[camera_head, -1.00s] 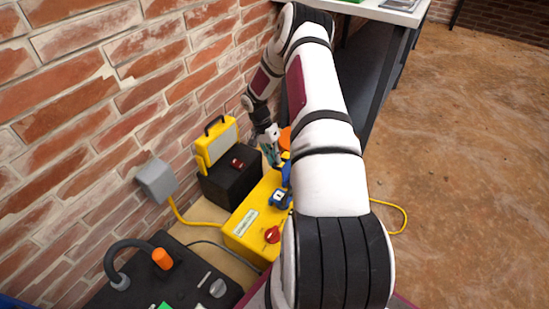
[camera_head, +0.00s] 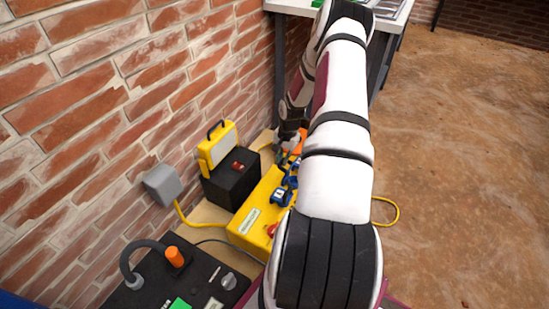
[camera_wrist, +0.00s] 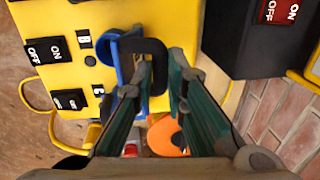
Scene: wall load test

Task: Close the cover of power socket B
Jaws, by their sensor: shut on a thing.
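The yellow power box (camera_head: 247,222) stands on the floor by the brick wall; blue socket parts (camera_head: 282,195) show on it. In the wrist view, its yellow face (camera_wrist: 80,15) carries a "B" label (camera_wrist: 83,38) beside a blue socket with its raised blue cover (camera_wrist: 125,50). A black curved piece (camera_wrist: 147,47) lies against the cover. My gripper (camera_wrist: 163,68) has its teal fingers on either side of the blue and black parts, shut on what looks like the cover. The fingers hide much of the contact. In the head view my gripper (camera_head: 284,152) is at the box's far end.
A black box (camera_head: 230,182) with a yellow lamp (camera_head: 217,150) stands beside the power box. A grey wall box (camera_head: 162,184) feeds a yellow cable (camera_head: 190,218). A black panel (camera_head: 150,290) is nearer. A table (camera_head: 280,6) stands behind.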

